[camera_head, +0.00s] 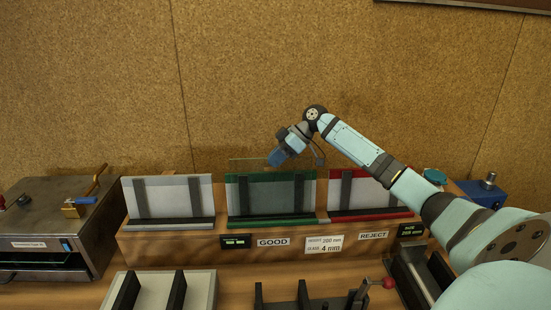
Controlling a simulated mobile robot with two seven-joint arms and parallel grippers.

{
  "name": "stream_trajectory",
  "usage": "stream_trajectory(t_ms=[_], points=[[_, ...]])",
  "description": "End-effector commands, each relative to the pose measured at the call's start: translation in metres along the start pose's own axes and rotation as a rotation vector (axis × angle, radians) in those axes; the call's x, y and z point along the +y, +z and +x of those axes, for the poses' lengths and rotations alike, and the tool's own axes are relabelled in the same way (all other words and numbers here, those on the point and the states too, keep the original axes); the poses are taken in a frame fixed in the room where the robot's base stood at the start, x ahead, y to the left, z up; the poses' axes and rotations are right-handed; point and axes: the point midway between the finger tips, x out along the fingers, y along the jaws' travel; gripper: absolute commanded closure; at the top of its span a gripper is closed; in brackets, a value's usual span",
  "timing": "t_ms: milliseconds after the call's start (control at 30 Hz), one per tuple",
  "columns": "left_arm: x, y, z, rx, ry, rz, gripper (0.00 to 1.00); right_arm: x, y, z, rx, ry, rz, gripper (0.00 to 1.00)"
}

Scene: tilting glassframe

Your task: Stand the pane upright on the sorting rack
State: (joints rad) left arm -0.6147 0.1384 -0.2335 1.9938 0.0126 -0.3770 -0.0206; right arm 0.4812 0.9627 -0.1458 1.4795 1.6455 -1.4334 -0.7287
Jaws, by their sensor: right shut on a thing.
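The clear glass pane (248,159) shows mainly as a thin greenish top edge above the middle slot of the sorting rack (165,237). It looks upright in front of the green-edged GOOD slot (270,220). Whether its lower edge rests in the slot cannot be told, because the glass is almost invisible. My right gripper (278,159) is shut on the pane near its upper right, with the arm reaching in from the right. My left gripper is not in view.
The red-edged REJECT slot (370,214) is on the right and a plain slot (168,221) on the left. A grey machine (55,218) stands at far left. Fixtures (205,290) and a red-knobbed lever (389,283) sit in front. A cork wall (260,70) closes the back.

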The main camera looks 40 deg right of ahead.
Motion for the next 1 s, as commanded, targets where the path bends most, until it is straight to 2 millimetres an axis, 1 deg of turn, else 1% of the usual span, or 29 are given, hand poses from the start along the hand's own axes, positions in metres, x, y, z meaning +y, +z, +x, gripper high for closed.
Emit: stream_trajectory(t_ms=[100, 133, 167, 200, 233, 267, 533, 667, 767, 1000], points=[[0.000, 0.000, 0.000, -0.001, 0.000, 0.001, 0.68, 0.000, 0.000, 0.000, 0.003, 0.001, -0.001, 1.00], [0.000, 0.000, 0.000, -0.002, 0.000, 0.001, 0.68, 0.000, 0.000, 0.000, 0.003, 0.001, -0.001, 0.89], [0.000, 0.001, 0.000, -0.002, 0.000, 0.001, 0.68, 0.000, 0.000, 0.000, 0.003, 0.001, -0.001, 0.82], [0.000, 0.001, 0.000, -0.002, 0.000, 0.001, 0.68, 0.000, 0.000, 0.000, 0.002, 0.001, -0.001, 0.73], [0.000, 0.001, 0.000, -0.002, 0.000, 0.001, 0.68, 0.000, 0.000, 0.000, 0.002, 0.001, -0.001, 0.66], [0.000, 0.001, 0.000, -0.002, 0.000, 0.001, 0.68, 0.000, 0.000, 0.000, 0.002, 0.001, -0.001, 0.64], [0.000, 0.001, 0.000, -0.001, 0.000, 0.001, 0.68, 0.000, 0.002, 0.001, -0.002, 0.000, 0.001, 0.64], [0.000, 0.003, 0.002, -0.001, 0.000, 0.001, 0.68, 0.001, 0.002, -0.010, -0.001, 0.002, 0.001, 0.64], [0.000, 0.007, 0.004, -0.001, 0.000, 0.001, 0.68, 0.001, 0.003, -0.026, -0.001, 0.004, 0.000, 0.64], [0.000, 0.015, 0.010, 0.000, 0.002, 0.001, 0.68, 0.001, 0.003, -0.082, -0.001, 0.004, 0.000, 0.64]])
